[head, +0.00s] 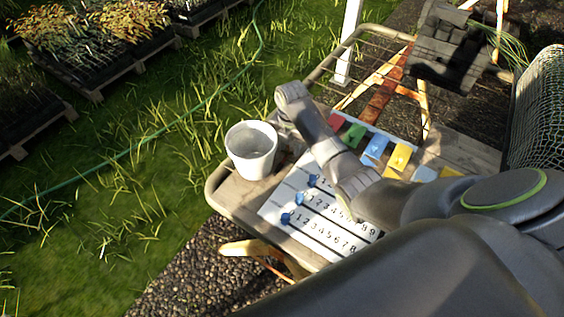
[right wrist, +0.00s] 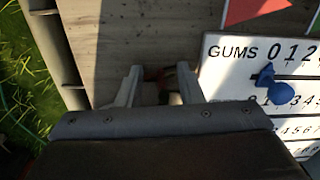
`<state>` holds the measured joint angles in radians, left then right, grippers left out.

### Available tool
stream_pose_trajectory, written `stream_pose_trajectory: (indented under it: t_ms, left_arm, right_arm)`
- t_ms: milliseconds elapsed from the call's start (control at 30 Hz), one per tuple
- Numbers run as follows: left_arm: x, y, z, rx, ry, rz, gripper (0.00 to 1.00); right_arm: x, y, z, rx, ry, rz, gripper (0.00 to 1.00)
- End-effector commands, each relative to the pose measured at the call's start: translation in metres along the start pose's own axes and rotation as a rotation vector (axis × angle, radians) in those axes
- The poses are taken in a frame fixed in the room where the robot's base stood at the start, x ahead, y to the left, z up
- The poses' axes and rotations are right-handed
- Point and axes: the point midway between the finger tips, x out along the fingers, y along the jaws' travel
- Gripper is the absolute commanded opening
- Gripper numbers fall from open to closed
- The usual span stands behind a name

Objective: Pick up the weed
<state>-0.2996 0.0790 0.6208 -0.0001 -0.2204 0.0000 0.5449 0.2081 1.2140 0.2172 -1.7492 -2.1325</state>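I cannot pick out the weed for certain. Thin green stems (head: 503,42) stick out beside the stacked black trays at the upper right of the head view. My right gripper (head: 284,133) is over the table, close to the right of a white pot (head: 250,150); it is mostly hidden beneath its own wrist. In the right wrist view its two fingers (right wrist: 160,86) stand apart above the wooden table (right wrist: 100,40). A small dark and red thing (right wrist: 158,74) shows between or beyond the fingertips, too small to name. My left gripper is out of view.
A white numbered board (head: 318,222) with blue pegs lies under my right arm; it also shows in the right wrist view (right wrist: 228,75). Coloured cards (head: 375,149) lie behind it. Stacked black trays (head: 440,48) stand at the back right. Grass lies left of the table.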

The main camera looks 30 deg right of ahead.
Motion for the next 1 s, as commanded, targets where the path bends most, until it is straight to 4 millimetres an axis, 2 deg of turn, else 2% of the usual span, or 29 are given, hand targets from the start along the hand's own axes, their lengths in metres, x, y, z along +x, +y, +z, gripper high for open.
stream_pose_trajectory:
  t_ms: [467, 700, 733, 1000]
  left_arm:
    - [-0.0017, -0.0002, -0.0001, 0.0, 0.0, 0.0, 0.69]
    - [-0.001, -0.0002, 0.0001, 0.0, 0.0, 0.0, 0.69]
    - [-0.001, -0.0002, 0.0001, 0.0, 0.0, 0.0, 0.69]
    - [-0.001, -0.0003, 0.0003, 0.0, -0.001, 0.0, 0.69]
  right_arm:
    - [0.0017, -0.0003, -0.0001, 0.0, 0.001, -0.001, 0.34]
    - [0.002, -0.0002, 0.0, 0.0, 0.001, -0.001, 0.02]
    - [0.002, -0.0002, 0.0, 0.0, 0.001, -0.001, 0.0]
    - [0.002, -0.0002, 0.0, 0.0, 0.001, -0.001, 0.0]
